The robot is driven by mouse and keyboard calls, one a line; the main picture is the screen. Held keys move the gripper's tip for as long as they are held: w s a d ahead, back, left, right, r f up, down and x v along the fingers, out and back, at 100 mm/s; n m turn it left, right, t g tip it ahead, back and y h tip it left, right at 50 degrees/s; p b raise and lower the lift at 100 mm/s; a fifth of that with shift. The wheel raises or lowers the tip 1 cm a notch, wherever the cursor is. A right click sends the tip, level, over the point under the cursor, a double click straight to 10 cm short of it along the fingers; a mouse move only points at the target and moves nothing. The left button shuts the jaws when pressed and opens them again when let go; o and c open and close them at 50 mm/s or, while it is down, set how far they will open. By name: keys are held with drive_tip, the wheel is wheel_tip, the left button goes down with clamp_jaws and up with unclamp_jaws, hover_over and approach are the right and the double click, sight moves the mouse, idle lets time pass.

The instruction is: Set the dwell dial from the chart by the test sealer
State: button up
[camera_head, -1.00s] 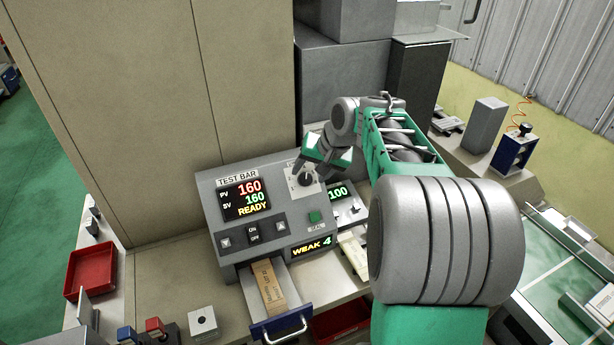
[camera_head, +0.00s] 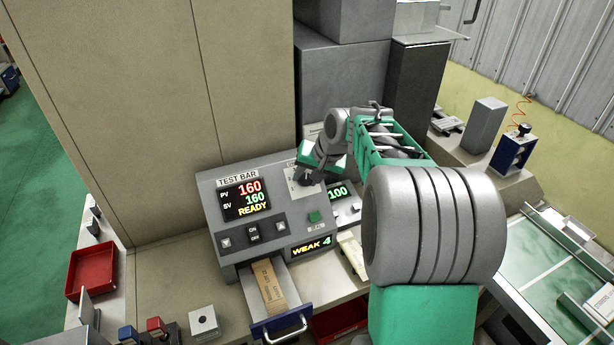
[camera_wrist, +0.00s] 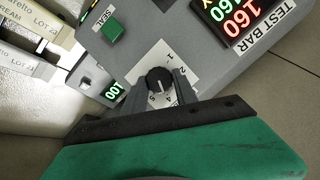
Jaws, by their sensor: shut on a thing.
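The test sealer (camera_head: 222,195) is a grey box labelled TEST BAR, showing 160, 160 and READY. Its dwell dial (camera_wrist: 157,76) is a black knob with a pale line on a white plate numbered around it; 1, 2, 4 and 5 can be made out. My gripper (camera_wrist: 158,88) has a finger on each side of the knob and is shut on it. In the head view my gripper (camera_head: 307,176) covers most of the dial. A pale sheet edge (camera_head: 314,131) shows behind my wrist; I cannot tell if it is the chart.
An open drawer (camera_head: 292,292) below the sealer holds a brown strip (camera_head: 269,287). A WEAK 4 display (camera_head: 312,246) and a green SEAL button (camera_head: 313,217) are near the dial. A red tray (camera_head: 92,270) lies left. A tall beige panel (camera_head: 190,90) stands behind.

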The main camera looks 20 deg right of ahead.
clamp_jaws()
drive_tip(key=shift+n+b, duration=0.3)
drive_tip(key=shift+b, duration=0.2)
drive_tip(key=n+b, duration=0.1)
drive_tip(key=b, duration=0.1)
drive_tip(key=n+h+b, duration=0.1)
drive_tip(key=n+b, duration=0.1)
drive_tip(key=shift+a+f+b, duration=0.15)
drive_tip(key=shift+f+b, duration=0.1)
drive_tip(key=shift+b, duration=0.05)
drive_tip(key=n+h+b, duration=0.1)
drive_tip(key=n+b, duration=0.1)
drive_tip(key=b, duration=0.1)
drive_tip(key=shift+a+r+n, duration=0.1)
drive_tip(key=shift+r+n, duration=0.05)
drive_tip(key=shift+n, duration=0.15)
drive_tip(key=shift+r+n+h+b, duration=0.1)
drive_tip(key=shift+n+h+b, duration=0.2)
drive_tip(key=shift+n+b, duration=0.6)
drive_tip(key=shift+r, duration=0.1)
drive_tip(key=o, duration=1)
unclamp_jaws()
